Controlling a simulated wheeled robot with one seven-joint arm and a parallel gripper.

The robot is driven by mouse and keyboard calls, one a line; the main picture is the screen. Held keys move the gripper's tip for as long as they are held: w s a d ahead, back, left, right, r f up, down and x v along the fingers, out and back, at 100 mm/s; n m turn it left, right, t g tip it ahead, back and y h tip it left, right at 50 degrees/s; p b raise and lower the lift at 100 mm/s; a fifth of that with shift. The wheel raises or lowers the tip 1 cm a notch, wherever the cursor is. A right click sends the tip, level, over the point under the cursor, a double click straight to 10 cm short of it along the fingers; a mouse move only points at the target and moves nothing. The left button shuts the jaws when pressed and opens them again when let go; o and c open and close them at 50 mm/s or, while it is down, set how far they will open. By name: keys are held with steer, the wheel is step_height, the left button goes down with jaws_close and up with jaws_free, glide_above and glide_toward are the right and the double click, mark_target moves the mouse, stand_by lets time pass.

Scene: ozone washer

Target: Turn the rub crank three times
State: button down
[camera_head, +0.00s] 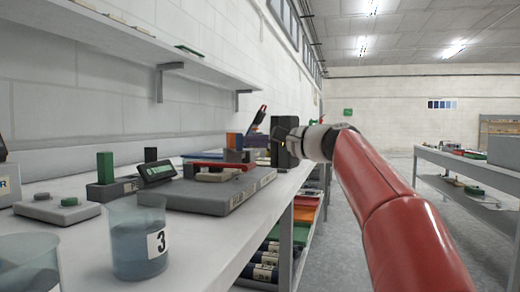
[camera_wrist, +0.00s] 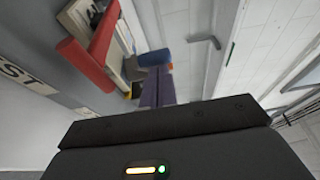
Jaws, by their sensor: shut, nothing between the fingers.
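A flat grey rig (camera_head: 222,198) with printed labels on its front edge sits on the left bench. A red bar (camera_head: 217,164) lies across its top beside a tan block. In the wrist view a red bar (camera_wrist: 84,66) stands out over the rig at upper left; it looks like the crank, but I cannot be sure. My gripper (camera_head: 284,143) is at the bench's right edge, beyond and right of the rig.
A clear beaker (camera_head: 137,245) marked 3 stands near on the bench (camera_head: 80,268), with another at lower left. A green block (camera_head: 105,168) and a dark display (camera_head: 157,173) stand left of the rig. A wall shelf (camera_head: 110,45) hangs above. The aisle at right is open floor.

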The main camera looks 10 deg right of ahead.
mark_target(240, 141)
steer(key=shift+s+a+f+m+t+h+b, duration=0.1)
steer(key=shift+s+a+m+t+h+b, duration=0.15)
steer(key=shift+a+m+t+h, duration=0.3)
steer(key=shift+s+a+m+t+h+b, duration=0.15)
steer(key=shift+a+m+t+h+b, duration=0.15)
steer(key=shift+a+h, duration=0.3)
steer(key=shift+a, duration=0.9)
steer(key=shift+s+d, duration=0.1)
